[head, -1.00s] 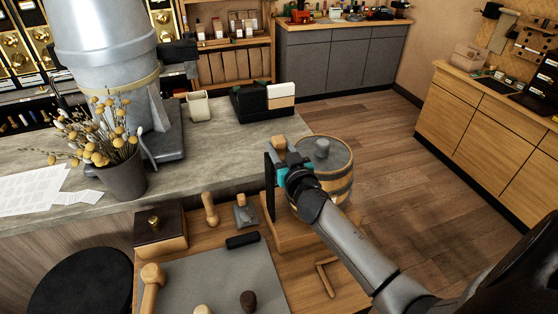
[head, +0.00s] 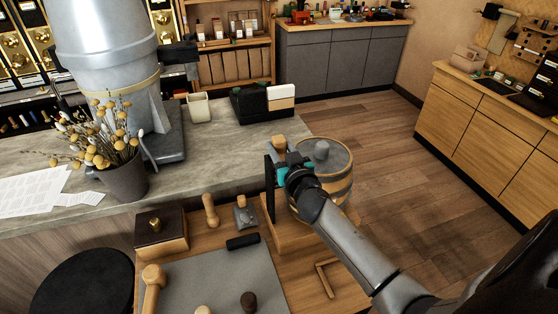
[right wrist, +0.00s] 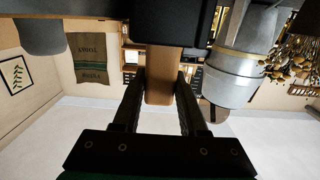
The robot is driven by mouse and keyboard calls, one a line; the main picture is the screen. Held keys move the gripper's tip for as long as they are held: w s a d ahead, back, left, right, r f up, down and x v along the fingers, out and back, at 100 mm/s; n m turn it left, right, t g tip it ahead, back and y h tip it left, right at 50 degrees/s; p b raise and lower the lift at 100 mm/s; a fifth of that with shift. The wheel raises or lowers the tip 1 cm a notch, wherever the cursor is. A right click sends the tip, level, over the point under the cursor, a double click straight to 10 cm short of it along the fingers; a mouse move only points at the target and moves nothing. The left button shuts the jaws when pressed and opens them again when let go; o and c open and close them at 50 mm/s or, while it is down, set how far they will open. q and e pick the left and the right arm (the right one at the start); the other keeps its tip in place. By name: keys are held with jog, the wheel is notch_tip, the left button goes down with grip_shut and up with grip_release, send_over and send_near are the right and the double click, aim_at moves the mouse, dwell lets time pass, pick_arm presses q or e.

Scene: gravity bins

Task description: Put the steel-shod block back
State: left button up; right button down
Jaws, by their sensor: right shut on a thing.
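My right gripper (head: 278,168) is shut on a wooden piece, which I take to be the steel-shod block (head: 279,143). Its pale wooden end shows above the jaws in the head view; the rest is hidden by the gripper. In the right wrist view the wood (right wrist: 159,82) sits between the two fingers, with a broad dark part at the top edge; I cannot tell whether that is its steel. My left gripper is not in view.
The table holds a dark-lidded box (head: 160,236), wooden-handled tools, a black bar (head: 243,241) and a grey mat (head: 225,282). A stone counter (head: 222,150) with a flower pot (head: 123,180) lies behind. Floor at right is clear.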

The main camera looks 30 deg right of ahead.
jog(key=shift+r+p, duration=2.6)
jog(key=shift+r, duration=0.35)
jog(key=shift+r+p, duration=0.55)
jog(key=shift+r, duration=0.55)
